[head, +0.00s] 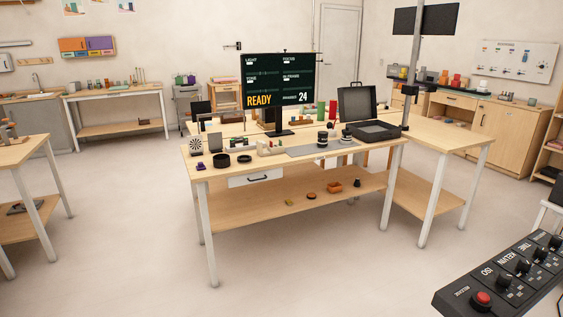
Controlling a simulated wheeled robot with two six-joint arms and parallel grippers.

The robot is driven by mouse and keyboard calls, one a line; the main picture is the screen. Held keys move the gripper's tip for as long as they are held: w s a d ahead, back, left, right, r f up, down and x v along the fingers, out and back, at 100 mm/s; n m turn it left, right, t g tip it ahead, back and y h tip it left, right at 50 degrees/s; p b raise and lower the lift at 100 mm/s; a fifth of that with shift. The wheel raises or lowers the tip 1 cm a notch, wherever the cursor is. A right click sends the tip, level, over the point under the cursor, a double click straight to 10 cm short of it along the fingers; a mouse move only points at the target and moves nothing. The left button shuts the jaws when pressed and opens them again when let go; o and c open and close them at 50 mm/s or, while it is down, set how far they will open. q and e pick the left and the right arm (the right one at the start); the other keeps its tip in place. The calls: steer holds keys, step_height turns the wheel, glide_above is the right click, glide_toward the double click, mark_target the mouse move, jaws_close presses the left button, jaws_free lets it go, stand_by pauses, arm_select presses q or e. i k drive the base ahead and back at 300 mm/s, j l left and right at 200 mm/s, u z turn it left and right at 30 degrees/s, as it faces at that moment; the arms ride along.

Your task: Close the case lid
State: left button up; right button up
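The dark case (373,130) sits at the right end of the wooden table in the middle of the head view. Its lid (357,103) stands open, raised nearly upright at the back of the case. The inside of the base looks dark, and its contents are too small to tell. The case is well away from me, across open floor. Neither of my grippers shows in this view.
The table (226,171) also holds a monitor (277,82), black round dishes, dark jars (322,139) and a grey mat (310,151). Its lower shelf (285,211) bears small items. A control panel (500,282) stands close at the lower right. Floor (150,260) before the table is clear.

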mark_target(357, 103)
steer(key=i+j, duration=0.15)
steer(key=i, duration=0.25)
steer(key=i+j, duration=0.15)
steer(key=i, duration=0.3)
steer(key=i+j+z, duration=0.1)
steer(key=i, duration=0.3)
steer(key=i+j, duration=0.2)
steer(key=i, duration=0.25)
steer(key=i+l, duration=0.45)
steer(key=i+l+z, duration=0.15)
steer(key=i+l, duration=0.35)
steer(key=i, duration=0.15)
steer(key=i+l, duration=0.4)
steer(key=i, duration=0.15)
